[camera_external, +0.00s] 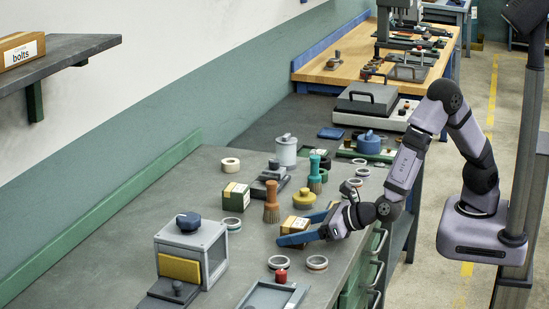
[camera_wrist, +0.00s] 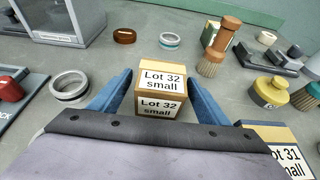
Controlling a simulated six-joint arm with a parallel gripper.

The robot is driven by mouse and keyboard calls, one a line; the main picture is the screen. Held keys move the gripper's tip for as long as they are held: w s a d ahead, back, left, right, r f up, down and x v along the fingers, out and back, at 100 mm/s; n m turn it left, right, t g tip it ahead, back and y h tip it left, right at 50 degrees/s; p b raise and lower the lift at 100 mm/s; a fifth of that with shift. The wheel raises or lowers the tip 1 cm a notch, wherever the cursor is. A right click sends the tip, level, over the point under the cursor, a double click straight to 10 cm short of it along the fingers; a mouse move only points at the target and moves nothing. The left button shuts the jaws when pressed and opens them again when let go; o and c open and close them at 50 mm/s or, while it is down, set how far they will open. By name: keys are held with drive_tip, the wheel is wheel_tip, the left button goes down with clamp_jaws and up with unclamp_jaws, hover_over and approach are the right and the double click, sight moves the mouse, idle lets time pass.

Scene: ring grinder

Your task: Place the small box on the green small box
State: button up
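A small brown cardboard box (camera_external: 295,226) with a white label stands on the grey bench. In the wrist view the box (camera_wrist: 161,82) reads "Lot 32 small" and sits between my two blue fingers. My gripper (camera_external: 293,229) is open around it, with a finger on each side and visible gaps to the box; the wrist view shows the gripper (camera_wrist: 160,75) the same way. The green small box (camera_external: 236,197) stands farther left on the bench, with a pale label band on top. In the wrist view the green box (camera_wrist: 211,32) is partly hidden by a brush.
An orange brush (camera_external: 271,203) and a yellow knob-topped pot (camera_external: 304,198) stand behind the box. Rings (camera_external: 317,263) and a tray with a red knob (camera_external: 281,276) lie in front. A grey housing (camera_external: 192,250) stands left. Another labelled box (camera_wrist: 275,138) is at lower right in the wrist view.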

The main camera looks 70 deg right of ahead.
sight(293, 222)
drive_tip(key=c, duration=1.4)
drive_tip(key=shift+r, duration=0.15)
wheel_tip(293, 222, up, 10)
drive_tip(key=shift+f, duration=0.15)
drive_tip(key=shift+w+r+p, duration=0.3)
drive_tip(key=shift+p, duration=0.05)
drive_tip(key=w+d+r+p, duration=0.3)
drive_tip(key=w+d+p, duration=0.35)
drive_tip(key=w, duration=0.45)
drive_tip(key=w+d+r+p, duration=0.3)
drive_tip(key=w+d+p, duration=0.4)
drive_tip(key=w, duration=0.4)
drive_tip(key=shift+s+d+f+p, duration=0.15)
drive_tip(key=shift+f, duration=1.4)
drive_tip(key=shift+s+d+f+p, duration=0.1)
drive_tip(key=shift+f+p, duration=0.05)
drive_tip(key=shift+f, duration=1.35)
